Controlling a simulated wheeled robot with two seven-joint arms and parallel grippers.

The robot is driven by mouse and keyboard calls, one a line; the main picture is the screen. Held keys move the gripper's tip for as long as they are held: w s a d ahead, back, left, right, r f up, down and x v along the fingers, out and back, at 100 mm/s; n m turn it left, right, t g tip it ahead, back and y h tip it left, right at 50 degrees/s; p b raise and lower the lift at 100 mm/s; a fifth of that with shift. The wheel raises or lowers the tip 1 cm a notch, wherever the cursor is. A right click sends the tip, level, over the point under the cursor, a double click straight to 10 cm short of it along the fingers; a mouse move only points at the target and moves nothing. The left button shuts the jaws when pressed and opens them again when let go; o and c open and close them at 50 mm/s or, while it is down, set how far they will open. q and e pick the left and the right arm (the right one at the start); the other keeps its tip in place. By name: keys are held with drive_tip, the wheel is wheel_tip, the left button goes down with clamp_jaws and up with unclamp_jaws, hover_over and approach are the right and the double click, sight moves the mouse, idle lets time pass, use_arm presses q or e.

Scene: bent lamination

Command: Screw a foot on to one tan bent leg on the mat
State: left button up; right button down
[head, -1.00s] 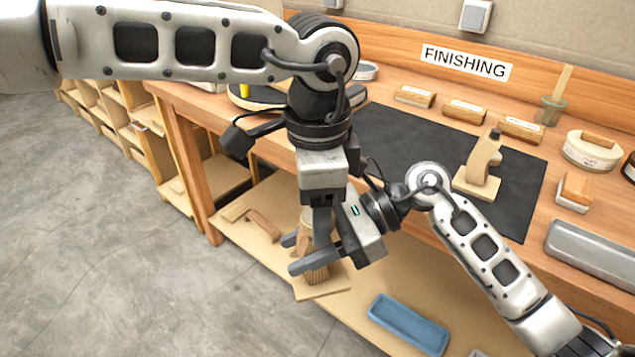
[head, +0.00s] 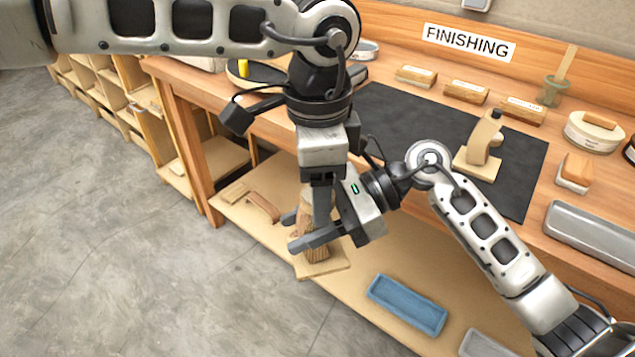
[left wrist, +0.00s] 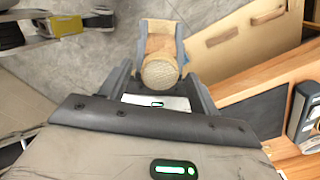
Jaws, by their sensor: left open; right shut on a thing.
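A tan bent leg (head: 482,142) stands upright on a square tan base on the black mat (head: 400,125), a dark tip at its top. In the left wrist view a round textured end of wood (left wrist: 160,73) faces the camera. My left gripper (head: 320,205) points down from above, open, its fingers on either side of the piece. Whether they touch it is hidden.
The lower shelf holds a blue tray (head: 408,303) and wooden pieces (head: 262,206). Open floor lies at left.

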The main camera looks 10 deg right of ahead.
use_arm(q)
wheel_tip(320, 180, up, 4)
drive_tip(key=shift+r, duration=0.15)
drive_tip(key=shift+o, duration=0.4)
drive_tip(key=o, duration=0.5)
wheel_tip(320, 180, up, 12)
idle(0.5)
